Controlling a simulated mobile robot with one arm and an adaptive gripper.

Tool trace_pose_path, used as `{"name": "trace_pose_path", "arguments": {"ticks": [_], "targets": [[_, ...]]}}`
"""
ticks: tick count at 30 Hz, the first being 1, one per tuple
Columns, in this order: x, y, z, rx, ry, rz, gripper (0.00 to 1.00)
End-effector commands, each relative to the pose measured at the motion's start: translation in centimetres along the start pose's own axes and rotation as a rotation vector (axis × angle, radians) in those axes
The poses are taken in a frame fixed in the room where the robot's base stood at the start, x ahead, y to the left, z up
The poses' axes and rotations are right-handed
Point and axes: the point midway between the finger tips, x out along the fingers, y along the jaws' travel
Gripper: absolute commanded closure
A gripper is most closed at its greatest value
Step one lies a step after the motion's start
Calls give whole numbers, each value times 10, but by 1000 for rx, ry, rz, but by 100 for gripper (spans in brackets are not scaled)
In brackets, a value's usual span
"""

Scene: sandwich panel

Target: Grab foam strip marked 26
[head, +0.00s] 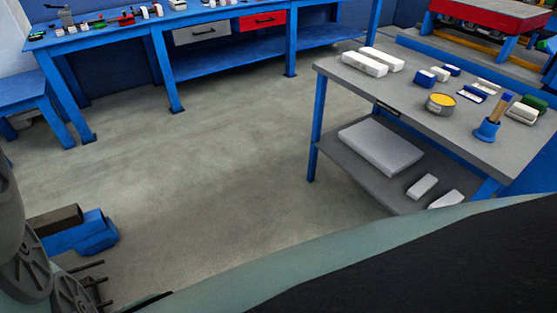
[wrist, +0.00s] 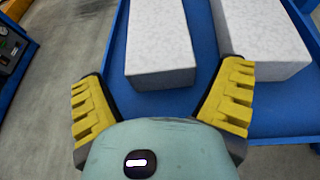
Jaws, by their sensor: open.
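Two white foam strips lie side by side on a blue surface in the wrist view, a left strip (wrist: 160,45) and a right strip (wrist: 262,40). No number is readable on either, so I cannot tell which is marked 26. My gripper (wrist: 163,78) is open and empty, its yellow fingers spread. The near end of the left strip lies between the fingers in the picture; I see no clear contact. The right finger overlaps the near left corner of the right strip in the picture. My gripper is not visible in the head view.
In the head view, a grey table (head: 400,92) at right carries white blocks (head: 364,63), a yellow-topped tin (head: 440,104) and a blue cup with brushes (head: 487,130). Its lower shelf holds a white slab (head: 381,147). A blue workbench (head: 220,65) stands behind. The floor between is clear.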

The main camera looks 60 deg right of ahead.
Motion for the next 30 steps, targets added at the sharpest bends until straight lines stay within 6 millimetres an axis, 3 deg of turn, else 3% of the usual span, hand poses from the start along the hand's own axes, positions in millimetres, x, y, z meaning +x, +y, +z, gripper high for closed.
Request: {"name": "trace_pose_path", "arguments": {"ticks": [7,18,30], "targets": [[21,0,0,-1,1,1,8],[25,0,0,0,1,0,8],[24,0,0,0,1,-1,50]]}}
